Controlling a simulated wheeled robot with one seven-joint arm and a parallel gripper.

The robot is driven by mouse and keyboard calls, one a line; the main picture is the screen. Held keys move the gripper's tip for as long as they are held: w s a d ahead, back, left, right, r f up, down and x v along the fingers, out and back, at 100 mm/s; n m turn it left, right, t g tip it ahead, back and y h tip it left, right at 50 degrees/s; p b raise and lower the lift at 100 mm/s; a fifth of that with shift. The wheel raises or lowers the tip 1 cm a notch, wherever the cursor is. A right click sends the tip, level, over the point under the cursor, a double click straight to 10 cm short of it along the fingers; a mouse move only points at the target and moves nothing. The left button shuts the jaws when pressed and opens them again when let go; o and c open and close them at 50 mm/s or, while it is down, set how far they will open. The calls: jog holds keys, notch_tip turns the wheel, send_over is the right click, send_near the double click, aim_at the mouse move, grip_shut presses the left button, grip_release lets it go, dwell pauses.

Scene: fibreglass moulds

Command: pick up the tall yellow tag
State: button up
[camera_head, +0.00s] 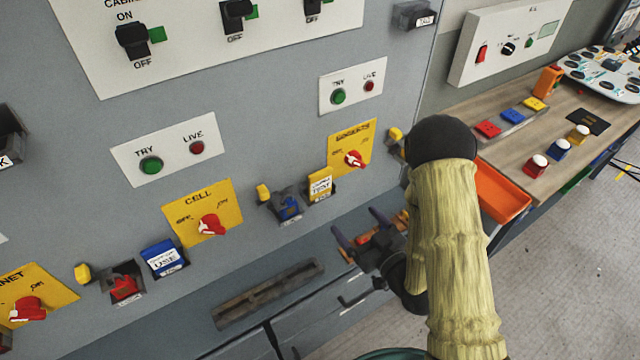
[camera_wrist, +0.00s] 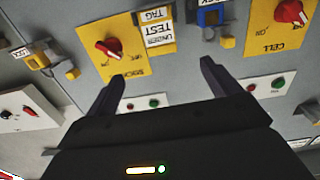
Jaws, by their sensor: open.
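The tall yellow tag (camera_head: 320,173) with a white "TEST" label stands in a dark holder on the grey cabinet front, left of the yellow panel with a red knob. In the wrist view the tag (camera_wrist: 157,12) appears upside down at the top middle, its label reading "UNDER TEST TAG". My gripper (camera_head: 359,226) is below and right of the tag in the head view, apart from it. In the wrist view my gripper (camera_wrist: 163,70) is open, with nothing between its two dark fingers, and the tag lies beyond the gap between them.
A blue padlock-like item (camera_head: 288,207) hangs just left of the tag. A blue tag (camera_head: 163,258) and a red lock (camera_head: 124,288) are farther left. A dark ledge tray (camera_head: 268,292) lies below. A wooden bench (camera_head: 520,150) with an orange bin (camera_head: 500,192) stands right.

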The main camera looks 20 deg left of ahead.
aim_at(319, 181)
jog(key=shift+s+r+y, duration=0.15)
jog(key=shift+s+y, duration=0.1)
jog(key=shift+y, duration=0.05)
jog(key=shift+a, duration=0.1)
jog(key=b+x, duration=0.1)
jog(key=b, duration=0.3)
jog(key=b+x, duration=0.2)
jog(key=b, duration=0.2)
jog(key=b+x, duration=0.1)
jog(key=b, duration=0.3)
jog(key=shift+w+a+f, duration=0.1)
jog(key=shift+w+f, duration=0.1)
jog(key=shift+f, duration=0.05)
jog(key=shift+w+a+b, duration=0.1)
jog(key=shift+a+b, duration=0.05)
jog(key=shift+b, duration=0.5)
jog(key=x, duration=0.2)
jog(key=p+x, duration=0.1)
jog(key=x, duration=0.1)
jog(key=p+x, duration=0.1)
jog(key=x, duration=0.1)
jog(key=shift+w+a+r, duration=0.15)
jog(key=shift+w+r, duration=0.05)
jog(key=shift+r, duration=0.1)
jog(key=shift+w+a, duration=0.3)
